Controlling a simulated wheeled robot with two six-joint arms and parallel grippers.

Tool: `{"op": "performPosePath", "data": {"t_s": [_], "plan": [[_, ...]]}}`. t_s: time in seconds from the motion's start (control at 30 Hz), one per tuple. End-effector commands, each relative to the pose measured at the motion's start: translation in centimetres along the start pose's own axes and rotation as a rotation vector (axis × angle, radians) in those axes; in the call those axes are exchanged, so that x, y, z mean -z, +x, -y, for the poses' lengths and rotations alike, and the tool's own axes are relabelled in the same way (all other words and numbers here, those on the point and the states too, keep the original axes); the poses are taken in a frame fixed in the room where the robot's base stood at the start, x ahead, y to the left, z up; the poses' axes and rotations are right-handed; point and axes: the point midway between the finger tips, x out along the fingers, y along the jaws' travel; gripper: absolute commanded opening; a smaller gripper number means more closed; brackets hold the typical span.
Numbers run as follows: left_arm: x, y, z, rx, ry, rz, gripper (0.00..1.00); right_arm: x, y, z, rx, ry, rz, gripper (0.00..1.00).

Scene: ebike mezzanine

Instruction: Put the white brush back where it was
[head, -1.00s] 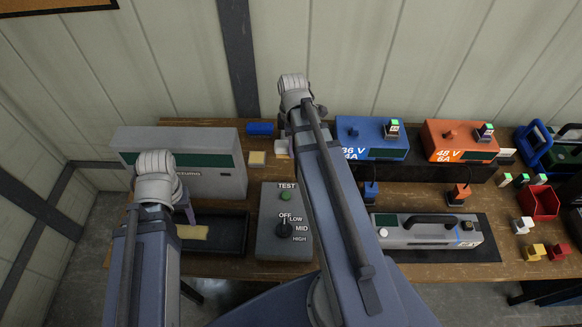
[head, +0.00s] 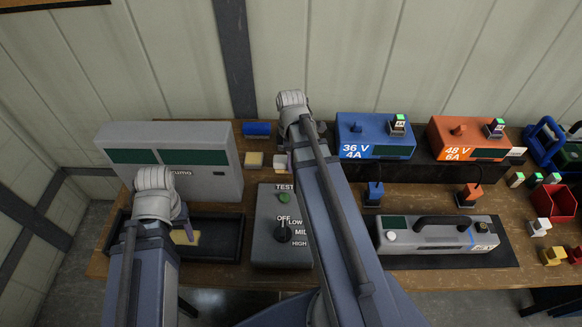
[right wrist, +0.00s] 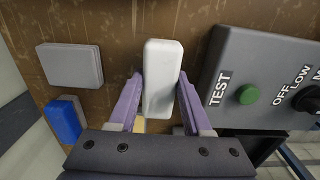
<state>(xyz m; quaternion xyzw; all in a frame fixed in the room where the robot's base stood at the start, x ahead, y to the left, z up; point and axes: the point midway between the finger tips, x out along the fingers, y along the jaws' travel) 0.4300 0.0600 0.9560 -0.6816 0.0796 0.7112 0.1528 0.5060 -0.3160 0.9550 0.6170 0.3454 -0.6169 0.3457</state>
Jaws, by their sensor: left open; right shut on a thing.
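The white brush (right wrist: 163,75) is a pale rounded block between the purple fingers of my right gripper (right wrist: 161,98) in the right wrist view. My right gripper is shut on it, close over the wooden bench beside the grey TEST control box. In the head view my right arm hides most of the brush. My left gripper (head: 182,213) is open over the black tray (head: 240,240) at the left of the bench, partly hidden by its own wrist.
A grey block (right wrist: 70,65), a blue block (head: 257,129) and a beige block (head: 254,160) lie near the brush. The grey control box (head: 268,250) stands close beside it. A large grey machine (head: 215,150) stands left; blue (head: 375,137) and orange (head: 468,139) chargers stand right.

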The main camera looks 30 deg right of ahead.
Motion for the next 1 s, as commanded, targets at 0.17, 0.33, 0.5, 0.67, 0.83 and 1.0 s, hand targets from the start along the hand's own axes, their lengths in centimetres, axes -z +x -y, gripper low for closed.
{"op": "performPosePath", "data": {"t_s": [0.17, 0.33, 0.5, 0.67, 0.83, 1.0], "plan": [[0.1, 2.4, -0.2, 0.000, 0.000, 0.000, 0.58, 0.0, 2.5, 0.0, 0.000, 0.000, 0.000, 0.00], [0.1, 2.2, -0.2, 0.000, 0.000, 0.000, 0.58, 0.0, 2.2, 0.0, 0.000, 0.000, 0.000, 0.00], [0.1, 2.4, -0.2, 0.000, 0.000, 0.000, 0.58, 0.0, 2.4, 0.0, 0.000, 0.000, 0.000, 0.00], [0.1, 2.5, -0.2, 0.000, 0.000, 0.000, 0.58, 0.0, 2.5, 0.0, 0.000, 0.000, 0.000, 0.58], [0.1, 2.5, -0.2, 0.000, 0.000, 0.000, 0.58, 0.0, 2.5, 0.0, 0.000, 0.000, 0.000, 0.77], [0.1, 2.5, -0.2, 0.000, 0.000, 0.000, 0.58, 0.0, 2.5, 0.0, 0.000, 0.000, 0.000, 0.79]]}}
